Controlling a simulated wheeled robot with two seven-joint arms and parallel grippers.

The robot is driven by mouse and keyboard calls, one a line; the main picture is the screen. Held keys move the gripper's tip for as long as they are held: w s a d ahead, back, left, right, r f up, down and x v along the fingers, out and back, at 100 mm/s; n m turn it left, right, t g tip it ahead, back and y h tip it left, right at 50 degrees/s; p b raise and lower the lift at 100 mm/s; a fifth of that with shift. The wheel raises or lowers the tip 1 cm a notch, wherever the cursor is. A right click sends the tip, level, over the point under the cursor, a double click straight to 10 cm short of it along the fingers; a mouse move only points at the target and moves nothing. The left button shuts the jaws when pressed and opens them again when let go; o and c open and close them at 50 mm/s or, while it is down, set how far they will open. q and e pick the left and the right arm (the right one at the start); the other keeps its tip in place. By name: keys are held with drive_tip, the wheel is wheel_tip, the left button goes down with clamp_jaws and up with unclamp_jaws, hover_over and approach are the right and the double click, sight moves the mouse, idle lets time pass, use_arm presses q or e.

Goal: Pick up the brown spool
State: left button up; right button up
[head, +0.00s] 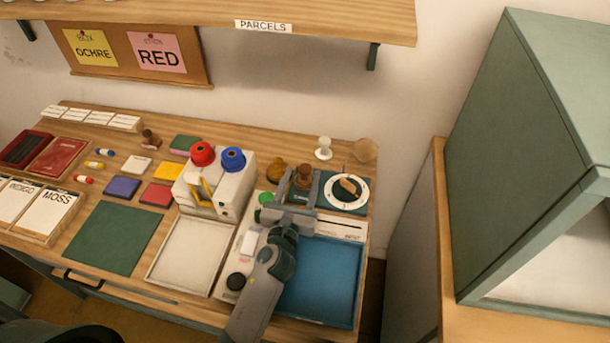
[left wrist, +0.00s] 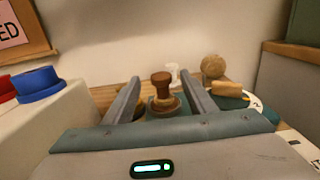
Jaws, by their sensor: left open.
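The brown spool (head: 304,176), with a wide top and narrower waist, stands upright towards the back right of the table. It also shows in the left wrist view (left wrist: 162,86), in the gap between my fingers. My left gripper (head: 300,184) is open, with one finger on each side of the spool; it also shows in the left wrist view (left wrist: 159,88). I cannot tell whether either finger touches the spool. The gripper hides part of the table around the spool's base. My right gripper is not in view.
An ochre-brown piece (head: 276,171) stands close left of the spool. A white knob (head: 323,148), a wooden ball (head: 365,150) and a white dial (head: 347,203) are near. A shelf (head: 330,18) overhangs the back.

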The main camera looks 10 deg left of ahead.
sight(306, 167)
use_arm(q)
drive_tip(key=shift+w+f+p, duration=0.2)
drive_tip(key=shift+w+p, duration=0.15)
drive_tip(key=shift+w, duration=1.9)
drive_tip(key=shift+d, duration=0.1)
drive_tip(key=shift+c, duration=0.6)
drive_tip(key=c, duration=1.1)
drive_tip(key=shift+r, duration=0.1)
drive_tip(key=shift+r+p, duration=0.3)
drive_tip(key=shift+r, duration=0.45)
drive_tip(key=r, duration=0.3)
drive_tip(key=shift+s+d+p, duration=0.15)
drive_tip(key=shift+d+p, duration=0.15)
drive_tip(key=shift+p, duration=0.1)
drive_tip(key=s+d+r, duration=0.2)
drive_tip(key=d+r, duration=0.1)
drive_tip(key=d, duration=0.2)
drive_tip(key=s+d+r+b, duration=0.1)
drive_tip(key=s+d+r, duration=0.1)
drive_tip(key=d, duration=0.3)
drive_tip(key=shift+s+r, duration=0.25)
drive_tip(key=shift+r, duration=0.45)
